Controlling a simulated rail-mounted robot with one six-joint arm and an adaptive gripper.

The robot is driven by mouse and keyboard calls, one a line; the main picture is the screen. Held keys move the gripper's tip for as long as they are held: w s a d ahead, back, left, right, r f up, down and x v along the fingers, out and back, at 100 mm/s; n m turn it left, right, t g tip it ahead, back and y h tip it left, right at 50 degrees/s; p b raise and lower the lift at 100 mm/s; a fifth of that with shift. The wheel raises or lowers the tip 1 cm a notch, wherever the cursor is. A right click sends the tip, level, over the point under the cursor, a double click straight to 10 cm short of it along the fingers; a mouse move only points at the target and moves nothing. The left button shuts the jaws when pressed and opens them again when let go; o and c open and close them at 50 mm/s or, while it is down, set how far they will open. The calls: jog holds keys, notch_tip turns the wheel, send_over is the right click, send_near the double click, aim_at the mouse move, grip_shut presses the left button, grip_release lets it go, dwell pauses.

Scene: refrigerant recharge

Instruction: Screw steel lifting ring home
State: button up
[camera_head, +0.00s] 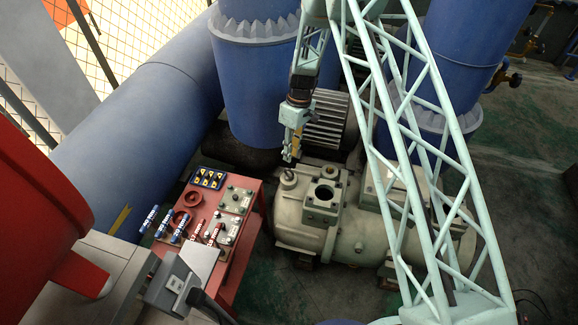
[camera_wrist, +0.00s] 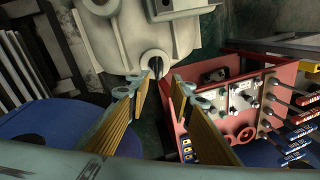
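A small dark round fitting, which appears to be the lifting ring (camera_head: 288,175), sits upright on the near left end of the cream compressor housing (camera_head: 304,232). It also shows in the wrist view (camera_wrist: 155,65), just beyond and between my fingertips. Its thread and how deep it sits cannot be made out. My gripper (camera_head: 290,156) points down just above it. In the wrist view my gripper (camera_wrist: 156,84) has its yellow-padded fingers apart, with a clear gap and nothing held between them. I cannot tell whether the tips touch the ring.
A red table (camera_head: 238,262) left of the compressor carries gauge panels, a red ring, a blue tray (camera_head: 208,178) and several red and blue handled tools. Large blue pipes (camera_head: 256,90) stand behind. An open flanged port (camera_head: 324,194) rises right of the ring.

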jog(key=shift+s+a+f+b, duration=0.1)
jog(key=shift+s+a+f, duration=0.1)
jog(key=shift+f, duration=0.95)
jog(key=shift+s+a+f+b, duration=0.1)
jog(key=shift+s+f+b, duration=0.05)
jog(key=shift+f, duration=0.95)
jog(key=shift+s+a+f+b, duration=0.1)
jog(key=shift+s+f, duration=0.1)
jog(key=shift+f, duration=0.95)
grip_shut()
